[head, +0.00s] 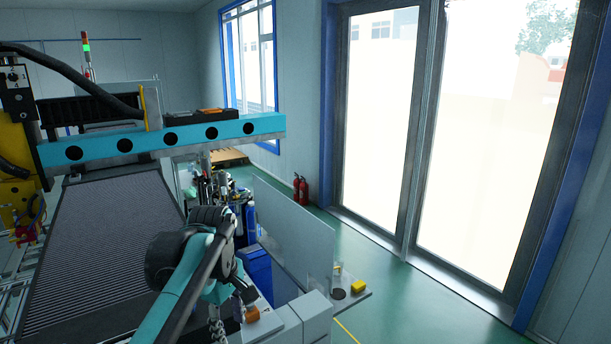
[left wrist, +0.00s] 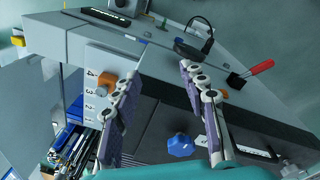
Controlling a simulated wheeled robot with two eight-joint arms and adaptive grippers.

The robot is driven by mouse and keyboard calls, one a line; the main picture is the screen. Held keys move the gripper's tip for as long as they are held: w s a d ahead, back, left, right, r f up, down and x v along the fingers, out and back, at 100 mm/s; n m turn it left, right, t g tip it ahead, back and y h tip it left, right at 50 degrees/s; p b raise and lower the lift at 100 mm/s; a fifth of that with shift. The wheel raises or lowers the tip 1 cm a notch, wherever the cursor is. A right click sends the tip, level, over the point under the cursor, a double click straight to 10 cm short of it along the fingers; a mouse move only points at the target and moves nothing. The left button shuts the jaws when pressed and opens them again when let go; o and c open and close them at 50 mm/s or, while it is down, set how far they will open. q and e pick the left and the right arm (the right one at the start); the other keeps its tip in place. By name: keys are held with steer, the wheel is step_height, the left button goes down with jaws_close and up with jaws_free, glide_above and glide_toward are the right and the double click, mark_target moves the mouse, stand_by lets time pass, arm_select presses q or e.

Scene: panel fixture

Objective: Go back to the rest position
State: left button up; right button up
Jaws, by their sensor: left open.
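My left arm comes up from the bottom of the head view and bends down over the grey fixture at the lower middle. My left gripper (left wrist: 159,75) is open, with its two fingers apart and nothing between them. An orange knob (left wrist: 105,82) sits on the white numbered panel (left wrist: 92,104), close to the left finger and apart from it as far as I can tell. The orange knob also shows small in the head view (head: 252,314). A blue knob (left wrist: 181,145) lies below and between the fingers. My right gripper is out of both views.
A red-handled tool (left wrist: 250,73) lies on the grey surface to the right. A ribbed dark conveyor bed (head: 100,240) with a teal beam (head: 165,138) stands at left. A clear panel (head: 290,225) and yellow block (head: 358,286) are right of the arm. Green floor is free beyond.

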arm_select(q)
steer(key=s+f+m+t+b, duration=0.2)
steer(key=s+f+m+b, duration=0.2)
steer(key=f, duration=0.7)
steer(key=s+a+f+m+t+b, duration=0.1)
steer(key=s+f+m+b, duration=0.3)
steer(key=f, duration=0.7)
steer(key=s+a+f+m+t+b, duration=0.1)
steer(key=s+f+m+t+b, duration=0.2)
steer(key=f+b, duration=0.7)
steer(key=s+m+b, duration=0.1)
steer(key=s+m, duration=0.1)
steer(key=s, duration=0.2)
steer(key=shift+s+f, duration=0.2)
steer(key=shift+f, duration=0.2)
